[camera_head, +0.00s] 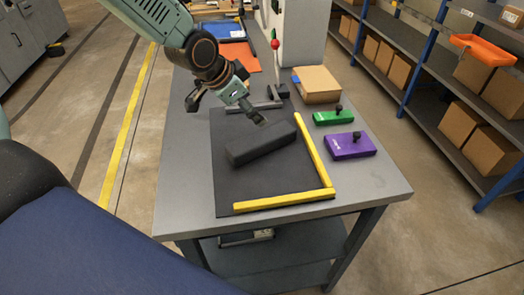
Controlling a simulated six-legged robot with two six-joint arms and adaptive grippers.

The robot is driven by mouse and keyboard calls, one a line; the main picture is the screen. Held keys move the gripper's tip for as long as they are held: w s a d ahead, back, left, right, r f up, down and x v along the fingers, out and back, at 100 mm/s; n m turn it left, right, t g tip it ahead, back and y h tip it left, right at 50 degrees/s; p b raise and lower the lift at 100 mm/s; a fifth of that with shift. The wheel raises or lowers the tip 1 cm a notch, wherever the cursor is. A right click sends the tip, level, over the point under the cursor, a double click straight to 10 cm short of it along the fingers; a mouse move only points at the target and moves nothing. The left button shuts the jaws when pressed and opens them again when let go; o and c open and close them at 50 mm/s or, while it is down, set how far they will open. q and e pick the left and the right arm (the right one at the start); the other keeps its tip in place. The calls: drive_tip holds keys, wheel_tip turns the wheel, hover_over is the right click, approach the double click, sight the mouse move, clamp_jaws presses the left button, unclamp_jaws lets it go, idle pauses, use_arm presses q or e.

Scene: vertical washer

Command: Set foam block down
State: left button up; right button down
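The foam block (262,144) is a long dark grey bar. It appears to lie at a slant on a black mat (240,187) on the grey workbench. My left gripper (226,108) comes in from the upper left. Its two fingers look spread apart, one to the left over the bench and one by the block's far edge. I cannot tell whether that finger touches the block. Nothing shows between the fingers. My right gripper is not in view.
Yellow strips (286,200) edge the mat's front and right. A cardboard box (317,84) sits behind. The bench's front-left mat area is clear.

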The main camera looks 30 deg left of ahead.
sight(256, 139)
use_arm(q)
drive_tip(key=s+g, duration=0.1)
drive_tip(key=s+f+n, duration=0.1)
drive_tip(key=s+d+n+g, duration=0.1)
drive_tip(key=s, duration=0.1)
drive_tip(key=shift+s+f+g, duration=0.1)
drive_tip(key=shift+f+g, duration=0.2)
drive_tip(key=shift+f, duration=0.05)
drive_tip(key=shift+s+f, duration=0.1)
drive_tip(key=shift+f, duration=0.25)
drive_tip(key=shift+f+b, duration=0.45)
drive_tip(key=shift+w+d+f+b, duration=0.4)
drive_tip(key=shift+w+f, duration=0.25)
drive_tip(key=shift+f, duration=0.1)
drive_tip(key=b+x, duration=0.1)
drive_tip(key=x, duration=0.1)
drive_tip(key=b+x, duration=0.1)
drive_tip(key=shift+a+f+b, duration=0.2)
drive_tip(key=shift+f+b, duration=0.15)
drive_tip(key=shift+f, duration=0.05)
drive_tip(key=shift+w+d+f, duration=0.15)
drive_tip(key=shift+w+f, duration=0.2)
drive_tip(key=shift+s+r, duration=0.1)
